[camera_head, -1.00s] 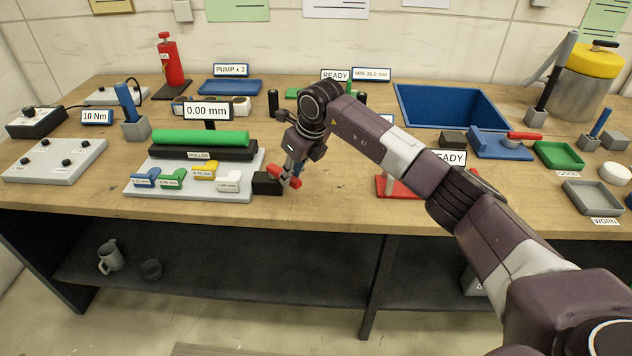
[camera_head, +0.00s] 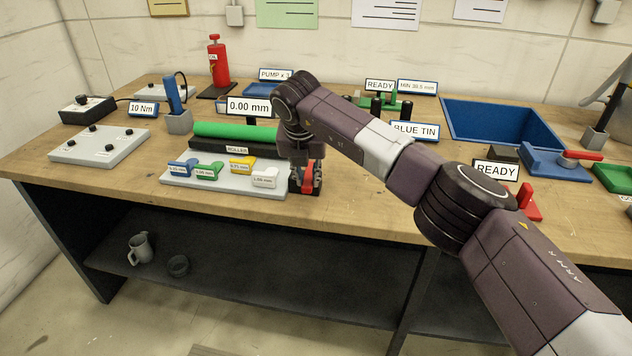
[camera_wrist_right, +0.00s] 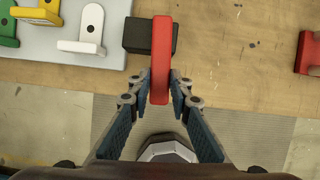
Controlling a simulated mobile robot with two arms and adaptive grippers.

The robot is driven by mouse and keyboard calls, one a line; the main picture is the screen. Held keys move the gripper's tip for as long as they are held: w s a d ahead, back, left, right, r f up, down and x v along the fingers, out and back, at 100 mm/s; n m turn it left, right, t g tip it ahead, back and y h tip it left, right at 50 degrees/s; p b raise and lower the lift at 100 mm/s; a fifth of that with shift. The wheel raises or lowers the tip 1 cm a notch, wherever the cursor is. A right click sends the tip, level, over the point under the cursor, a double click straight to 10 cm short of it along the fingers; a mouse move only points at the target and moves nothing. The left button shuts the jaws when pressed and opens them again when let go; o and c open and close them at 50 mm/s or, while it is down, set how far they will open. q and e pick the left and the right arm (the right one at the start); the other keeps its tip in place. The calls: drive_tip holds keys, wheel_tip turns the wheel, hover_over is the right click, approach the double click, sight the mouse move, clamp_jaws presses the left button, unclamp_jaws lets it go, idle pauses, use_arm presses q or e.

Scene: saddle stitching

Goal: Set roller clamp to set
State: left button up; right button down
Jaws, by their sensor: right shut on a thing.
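The red clamp handle (camera_head: 308,180) is at the right end of the grey roller plate (camera_head: 200,184), at the bench's front. My right gripper (camera_wrist_right: 160,88) is shut on the handle, one finger on each side. In the head view my right gripper (camera_head: 306,176) partly hides the handle and most of the block. The green roller (camera_head: 235,131) lies on its black base behind the plate. My left gripper is not in view.
Blue, green, yellow and white gauges (camera_head: 265,179) lie on the plate left of my gripper. A 0.00 mm display (camera_head: 248,106) stands behind the roller. A red part (camera_wrist_right: 308,53) is to the right in the wrist view. Bare bench (camera_wrist_right: 235,55) lies between.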

drive_tip(key=shift+w+a+r+m, duration=0.1)
drive_tip(key=shift+w+a+m, duration=0.05)
drive_tip(key=shift+a+m, duration=0.25)
idle(0.3)
drive_tip(key=c, duration=1.8)
unclamp_jaws()
drive_tip(key=shift+o, duration=0.2)
drive_tip(key=v, duration=1.2)
drive_tip(key=shift+a, duration=0.2)
drive_tip(key=shift+w, duration=0.15)
